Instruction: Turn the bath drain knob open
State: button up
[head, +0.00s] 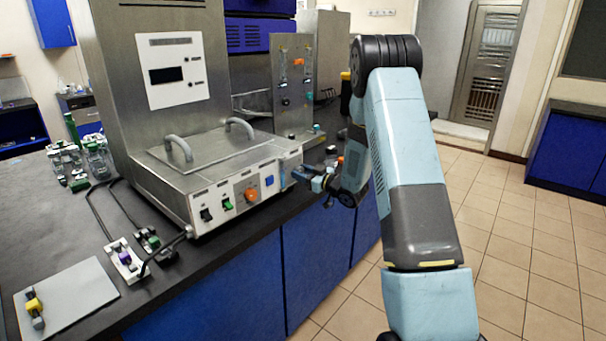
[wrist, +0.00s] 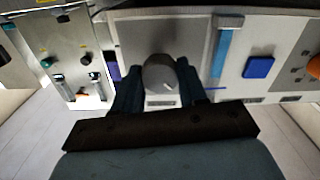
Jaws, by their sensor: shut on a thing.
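The bath drain knob (wrist: 160,74) is a round dark grey knob on the pale front panel of the metal bath. A short white mark shows near its edge, towards the lower right in the wrist view. My gripper (wrist: 158,80) has one dark finger on each side of the knob and is shut on it. In the head view my gripper (head: 303,176) is at the right end of the bath's front panel (head: 236,198), and the knob is hidden there.
Beside the knob are a blue strip (wrist: 226,58), a blue square button (wrist: 259,67) and an orange knob (head: 251,195). A metal panel with small knobs and valves (head: 292,85) stands behind the bath. Tiled floor (head: 500,240) lies open in front of the bench.

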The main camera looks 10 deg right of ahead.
jog(key=m, duration=0.4)
jog(key=shift+w+d+r+m, duration=0.1)
jog(key=shift+d+m, duration=0.1)
jog(key=shift+m, duration=0.2)
jog(key=m, duration=0.9)
jog(key=shift+d, duration=0.15)
jog(key=shift+m, duration=1.8)
jog(key=o, duration=0.7)
jog(key=shift+w+f, duration=0.1)
jog(key=shift+f, duration=0.1)
jog(key=o, duration=0.4)
jog(key=shift+a, duration=0.2)
jog(key=shift+c, duration=0.2)
